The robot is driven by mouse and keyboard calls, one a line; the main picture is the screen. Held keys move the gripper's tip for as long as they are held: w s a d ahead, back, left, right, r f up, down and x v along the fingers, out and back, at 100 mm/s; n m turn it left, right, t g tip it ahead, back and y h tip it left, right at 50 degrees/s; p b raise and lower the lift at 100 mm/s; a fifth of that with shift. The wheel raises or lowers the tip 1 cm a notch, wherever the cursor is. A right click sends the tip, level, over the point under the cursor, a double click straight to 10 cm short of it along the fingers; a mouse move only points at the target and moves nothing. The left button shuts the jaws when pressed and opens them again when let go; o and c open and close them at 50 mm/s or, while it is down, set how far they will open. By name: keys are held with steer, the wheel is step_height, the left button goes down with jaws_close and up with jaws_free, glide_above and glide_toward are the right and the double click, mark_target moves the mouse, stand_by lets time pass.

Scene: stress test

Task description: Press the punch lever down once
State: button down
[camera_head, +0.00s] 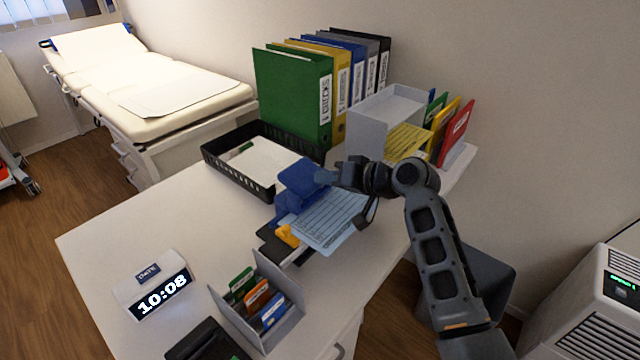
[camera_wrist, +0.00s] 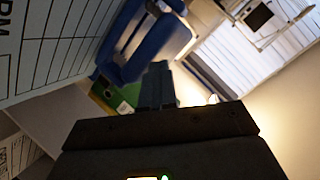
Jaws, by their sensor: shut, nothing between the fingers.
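The punch has a blue lever (camera_head: 303,173) and blue body, with a black base and an orange part (camera_head: 287,236) at the front. A light blue printed form (camera_head: 330,222) lies at the punch, its edge hidden under the blue body. My gripper (camera_head: 325,177) is shut and empty, at the right side of the raised-looking lever; I cannot tell if it touches. In the wrist view the closed fingertips (camera_wrist: 157,82) point towards the blue lever (camera_wrist: 158,45), and the form (camera_wrist: 45,45) fills the upper left.
A black tray (camera_head: 222,166) with papers stands behind the punch. Ring binders (camera_head: 290,95) and a grey file holder (camera_head: 370,120) stand at the back. A card holder (camera_head: 290,325) and a clock (camera_head: 150,285) are in front. The desk's left part is clear.

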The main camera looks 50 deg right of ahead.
steer(key=shift+s+a+f, duration=0.1)
steer(key=shift+a+f, duration=0.25)
steer(key=shift+f, duration=0.35)
steer(key=shift+s+r+p, duration=0.2)
steer(key=shift+r+p, duration=0.2)
steer(key=shift+p, duration=0.25)
steer(key=shift+d+r, duration=0.1)
steer(key=shift+r, duration=0.05)
steer(key=r+p, duration=0.1)
steer(key=s+r+p, duration=0.1)
steer(key=r+p, duration=0.2)
steer(key=r, duration=0.1)
steer(key=shift+s+d, duration=0.15)
steer(key=shift+s, duration=0.2)
steer(key=shift+r, duration=0.1)
